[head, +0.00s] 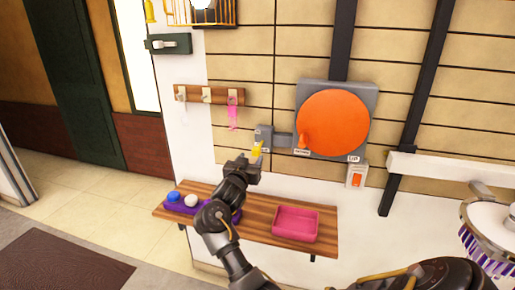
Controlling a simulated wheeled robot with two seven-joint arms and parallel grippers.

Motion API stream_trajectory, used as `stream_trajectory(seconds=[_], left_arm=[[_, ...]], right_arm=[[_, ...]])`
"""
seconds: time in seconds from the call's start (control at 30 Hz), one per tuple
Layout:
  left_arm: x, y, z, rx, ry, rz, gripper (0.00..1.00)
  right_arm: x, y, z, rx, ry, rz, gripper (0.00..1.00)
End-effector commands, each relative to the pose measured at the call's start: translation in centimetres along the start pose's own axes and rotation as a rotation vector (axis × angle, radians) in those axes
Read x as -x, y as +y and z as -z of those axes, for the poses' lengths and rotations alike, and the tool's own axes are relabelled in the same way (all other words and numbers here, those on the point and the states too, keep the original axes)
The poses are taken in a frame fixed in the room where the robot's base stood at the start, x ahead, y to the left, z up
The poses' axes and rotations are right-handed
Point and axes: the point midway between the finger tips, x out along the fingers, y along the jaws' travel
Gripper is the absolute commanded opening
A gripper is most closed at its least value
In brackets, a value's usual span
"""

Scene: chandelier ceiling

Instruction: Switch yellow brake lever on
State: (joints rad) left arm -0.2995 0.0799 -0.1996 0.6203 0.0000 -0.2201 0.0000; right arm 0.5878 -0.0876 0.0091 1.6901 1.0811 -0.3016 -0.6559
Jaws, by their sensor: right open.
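The small yellow lever (257,149) sits on the wall below a grey box (263,134), to the left of the large orange disc (333,123). My right gripper (249,164) is open, close below and slightly left of the yellow lever. At this size I cannot tell whether its fingers touch the lever. The lever's exact position is too small to read. My left gripper is not in view.
A wooden shelf (258,228) below holds a pink tray (295,224) and a purple tray with blue and white balls (190,200). A hook rack (207,95) with a pink tag hangs at left. An orange switch (356,178) is at right.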

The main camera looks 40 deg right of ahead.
Motion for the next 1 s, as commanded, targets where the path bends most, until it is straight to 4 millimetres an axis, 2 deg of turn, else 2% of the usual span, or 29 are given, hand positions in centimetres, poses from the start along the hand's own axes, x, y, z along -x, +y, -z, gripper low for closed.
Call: stream_trajectory(seconds=[0.3, 0.5, 0.63, 0.9, 1.0], left_arm=[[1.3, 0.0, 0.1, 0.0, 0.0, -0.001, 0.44], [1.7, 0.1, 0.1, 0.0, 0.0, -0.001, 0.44], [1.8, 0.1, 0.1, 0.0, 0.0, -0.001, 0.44], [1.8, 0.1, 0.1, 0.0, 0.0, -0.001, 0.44], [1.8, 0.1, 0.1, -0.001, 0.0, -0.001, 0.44]], right_arm=[[-6.0, 0.1, 0.2, 0.002, -0.001, -0.001, 0.49], [-8.4, 0.0, 0.1, 0.001, -0.001, 0.001, 0.49], [-9.1, 0.0, 0.0, 0.0, -0.001, 0.001, 0.49], [-9.2, 0.0, 0.0, -0.001, -0.001, 0.002, 0.49], [-9.2, 0.0, 0.0, -0.001, -0.001, 0.002, 0.37]])
